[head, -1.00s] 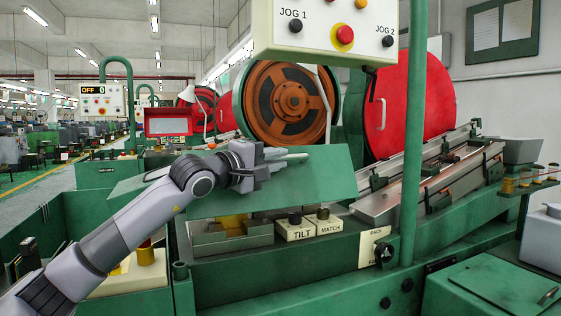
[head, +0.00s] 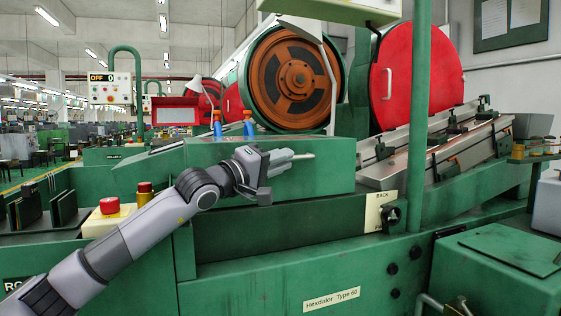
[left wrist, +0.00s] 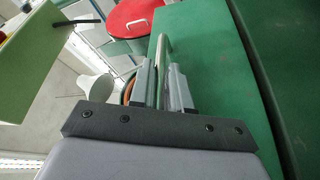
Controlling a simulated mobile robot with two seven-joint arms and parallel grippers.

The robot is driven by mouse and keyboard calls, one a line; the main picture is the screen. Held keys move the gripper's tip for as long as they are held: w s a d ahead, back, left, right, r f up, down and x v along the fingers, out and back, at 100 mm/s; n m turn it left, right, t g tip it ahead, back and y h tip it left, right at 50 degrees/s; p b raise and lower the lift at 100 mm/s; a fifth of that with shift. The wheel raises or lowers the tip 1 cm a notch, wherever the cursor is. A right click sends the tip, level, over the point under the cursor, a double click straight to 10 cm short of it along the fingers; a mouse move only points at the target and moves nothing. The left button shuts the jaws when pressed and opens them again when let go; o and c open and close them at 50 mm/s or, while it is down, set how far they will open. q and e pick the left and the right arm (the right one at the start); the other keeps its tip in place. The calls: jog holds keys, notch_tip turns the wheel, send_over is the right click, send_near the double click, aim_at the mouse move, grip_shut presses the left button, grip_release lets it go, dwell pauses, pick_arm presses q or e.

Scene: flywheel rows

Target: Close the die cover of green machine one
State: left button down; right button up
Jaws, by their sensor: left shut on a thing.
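The green die cover (head: 325,178) of the near green machine is down level across the machine bed, its front face upright. It hides the die space and the buttons under it. A pale bar handle (head: 304,156) sticks out at the cover. My left gripper (head: 287,160) is at the cover's front, shut on this handle. In the left wrist view the handle (left wrist: 162,50) runs between the fingers (left wrist: 163,82), with the green cover (left wrist: 208,75) to the right. My right gripper is not in view.
A large orange-brown flywheel (head: 292,80) and a red round guard (head: 403,75) stand behind the cover. A green post (head: 419,120) rises right of it. A red button (head: 109,205) sits on a pale box at left. A control box (head: 345,10) hangs overhead.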

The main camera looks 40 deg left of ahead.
pick_arm(q)
jog(key=c, duration=1.4)
grip_release()
jog(key=shift+a, duration=0.1)
jog(key=shift+c, duration=0.2)
jog(key=b+v, duration=0.3)
jog(key=v, duration=0.4)
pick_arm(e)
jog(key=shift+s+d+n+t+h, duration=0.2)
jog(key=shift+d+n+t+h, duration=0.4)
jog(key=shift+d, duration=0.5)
pick_arm(q)
jog(key=shift+f, duration=0.1)
